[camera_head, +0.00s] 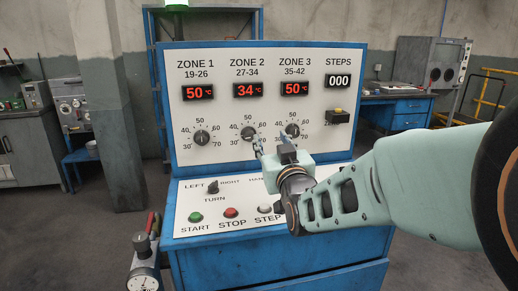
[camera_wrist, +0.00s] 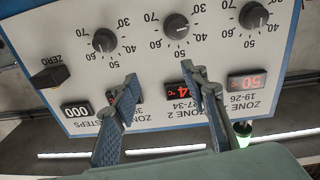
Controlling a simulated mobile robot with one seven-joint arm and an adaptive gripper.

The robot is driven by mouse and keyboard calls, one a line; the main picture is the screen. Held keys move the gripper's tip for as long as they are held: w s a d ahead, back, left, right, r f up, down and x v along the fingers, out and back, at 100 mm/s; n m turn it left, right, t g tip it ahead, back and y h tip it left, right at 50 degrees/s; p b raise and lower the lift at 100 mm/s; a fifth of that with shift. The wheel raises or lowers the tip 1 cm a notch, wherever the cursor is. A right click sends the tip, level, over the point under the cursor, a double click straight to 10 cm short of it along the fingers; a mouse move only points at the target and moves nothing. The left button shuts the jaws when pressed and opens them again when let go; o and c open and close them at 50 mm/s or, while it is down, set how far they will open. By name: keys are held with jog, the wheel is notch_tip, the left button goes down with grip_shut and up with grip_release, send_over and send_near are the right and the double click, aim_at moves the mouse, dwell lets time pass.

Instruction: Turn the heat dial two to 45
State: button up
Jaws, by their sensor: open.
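Heat dial two (camera_head: 248,134) is a dark round knob on the white upright panel, under the ZONE 2 display (camera_head: 249,90), which reads 34 °C in red. In the wrist view the panel is upside down, with dial two (camera_wrist: 176,27) at the top middle and its display (camera_wrist: 183,92) partly covered by a finger. My gripper (camera_head: 272,146) is open and empty in front of the panel, below and right of dial two in the head view. In the wrist view my fingertips (camera_wrist: 160,74) are apart, with dial two beyond them and not between them.
Dial one (camera_head: 202,138) is left of dial two, and dial three (camera_head: 292,131) is close on its right, near my gripper. Zones 1 and 3 read 50. Below is a sloped panel with a turn switch (camera_head: 213,187), a green button (camera_head: 196,217) and a red button (camera_head: 231,212).

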aim_at(250, 137)
jog(key=a+f, duration=0.3)
jog(key=shift+n+g+y, duration=0.3)
jog(key=x, duration=1)
jog(key=shift+s+a, duration=0.1)
jog(key=shift+c, duration=0.7)
grip_shut()
